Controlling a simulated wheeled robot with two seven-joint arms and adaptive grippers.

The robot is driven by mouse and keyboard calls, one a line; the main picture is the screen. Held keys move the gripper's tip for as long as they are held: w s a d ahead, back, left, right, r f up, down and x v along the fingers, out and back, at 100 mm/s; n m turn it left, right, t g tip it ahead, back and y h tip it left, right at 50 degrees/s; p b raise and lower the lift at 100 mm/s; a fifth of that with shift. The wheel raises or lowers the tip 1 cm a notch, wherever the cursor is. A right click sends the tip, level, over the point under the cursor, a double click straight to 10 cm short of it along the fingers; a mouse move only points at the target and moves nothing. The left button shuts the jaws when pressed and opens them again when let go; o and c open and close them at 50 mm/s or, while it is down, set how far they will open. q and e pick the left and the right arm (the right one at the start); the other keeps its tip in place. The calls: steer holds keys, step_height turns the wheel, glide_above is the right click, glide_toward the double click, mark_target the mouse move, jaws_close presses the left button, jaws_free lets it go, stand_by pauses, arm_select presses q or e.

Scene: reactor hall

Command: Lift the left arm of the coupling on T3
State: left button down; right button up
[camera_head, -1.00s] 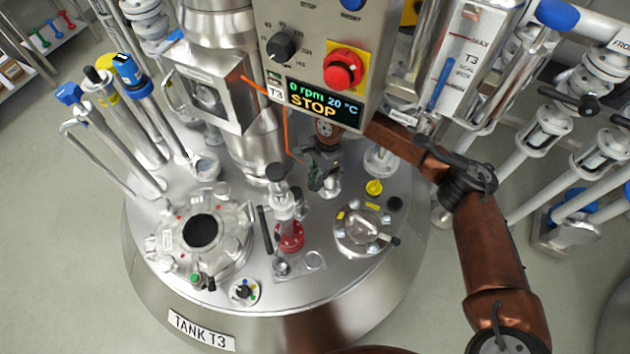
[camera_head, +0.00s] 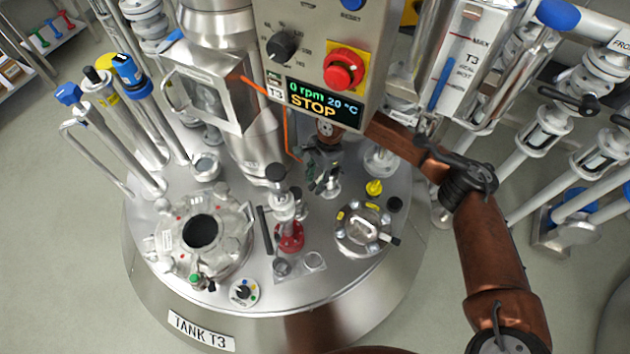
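The coupling (camera_head: 286,207) stands upright on the lid of tank T3, with a black knob on top and a red part (camera_head: 290,237) low down. Its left arm (camera_head: 264,230) is a dark bar that hangs steeply down beside the body. A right arm is hard to make out. My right gripper (camera_head: 315,180) is behind and to the right of the coupling, below the control panel, and appears apart from it. Its fingers are small and dark, so I cannot tell how far they are open. My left gripper is not in view.
The control panel (camera_head: 310,60), reading STOP, overhangs the back of the lid (camera_head: 345,270). An open round port (camera_head: 201,231) lies left of the coupling, and a bolted sight glass (camera_head: 362,229) lies right. Pipes with blue and yellow caps rise at the left.

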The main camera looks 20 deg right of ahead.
mark_target(315, 183)
steer(key=a+v, duration=0.2)
steer(key=v, duration=0.7)
steer(key=shift+s+r, duration=0.15)
steer(key=shift+r, duration=0.45)
